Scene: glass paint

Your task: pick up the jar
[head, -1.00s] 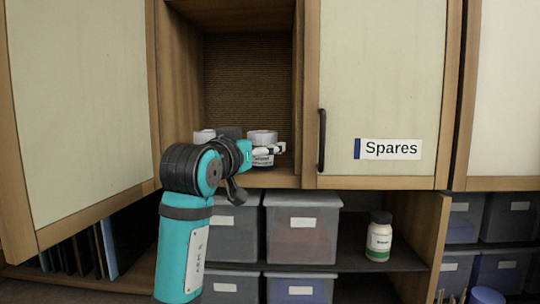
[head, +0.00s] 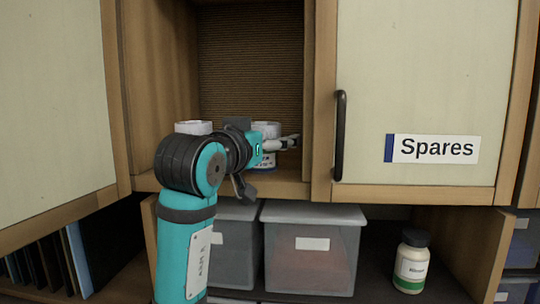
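A white jar (head: 266,163) with a pale lid and a dark blue label band stands in the open cupboard compartment, near its right side. My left gripper (head: 283,143) is at this jar, with a pale finger across its front just below the lid. The other finger is hidden, so I cannot tell whether the gripper is closed on the jar or touching it. A second pale-lidded jar (head: 193,127) shows behind my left arm, mostly covered. My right gripper is out of view.
A closed door labelled Spares (head: 433,149), with a black handle (head: 340,135), is right of the compartment. Below are lidded grey bins (head: 312,265) and a white bottle with a dark cap (head: 411,262). A door (head: 50,100) stands at the left.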

